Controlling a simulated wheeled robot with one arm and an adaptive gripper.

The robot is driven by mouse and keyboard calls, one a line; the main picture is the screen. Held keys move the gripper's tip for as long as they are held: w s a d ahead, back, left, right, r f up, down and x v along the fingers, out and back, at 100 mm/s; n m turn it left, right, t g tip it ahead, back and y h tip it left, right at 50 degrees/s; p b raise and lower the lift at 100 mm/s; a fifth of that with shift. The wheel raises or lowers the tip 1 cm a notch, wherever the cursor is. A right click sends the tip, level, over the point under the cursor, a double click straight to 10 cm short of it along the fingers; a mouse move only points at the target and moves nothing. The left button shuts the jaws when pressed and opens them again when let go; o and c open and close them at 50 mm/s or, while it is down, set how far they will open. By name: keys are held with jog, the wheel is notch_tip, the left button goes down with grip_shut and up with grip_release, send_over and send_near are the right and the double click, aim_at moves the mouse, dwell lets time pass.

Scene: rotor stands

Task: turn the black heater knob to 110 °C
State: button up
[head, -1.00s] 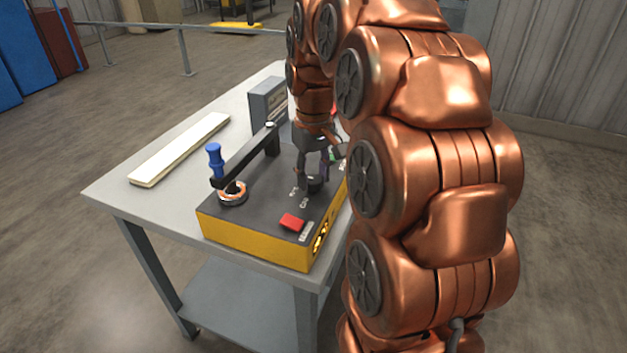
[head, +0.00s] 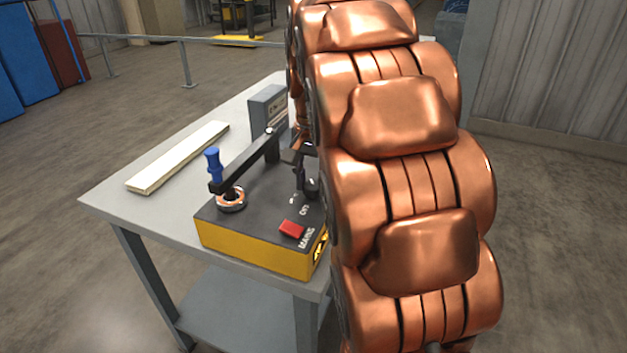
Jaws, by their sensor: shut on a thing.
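The yellow heater unit (head: 257,245) with a dark top sits on the grey table. My gripper (head: 304,186) is low over the right part of its top, partly covered by my copper arm. Its dark fingers point down and are shut on the black heater knob. The knob itself is hidden behind the fingers and arm, so its pointer and the 110 °C mark cannot be read. A red mains switch (head: 291,229) is at the front of the top, with a white "MAINS" label beside it.
A black lever arm with a blue handle (head: 213,166) spans the unit above a copper-coloured ring (head: 231,200). A grey box (head: 267,108) stands behind. A pale strip (head: 180,156) lies on the table (head: 120,195) at left. My arm blocks the right side.

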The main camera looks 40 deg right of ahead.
aim_at(314, 184)
jog(key=m+p, duration=0.1)
jog(key=m, duration=0.3)
jog(key=shift+r+m, duration=0.1)
jog(key=shift+m, duration=0.2)
jog(key=shift+m+p, duration=0.5)
jog(key=shift+m, duration=1)
jog(key=o, duration=1.1)
jog(key=shift+o, duration=0.2)
notch_tip(314, 184, up, 12)
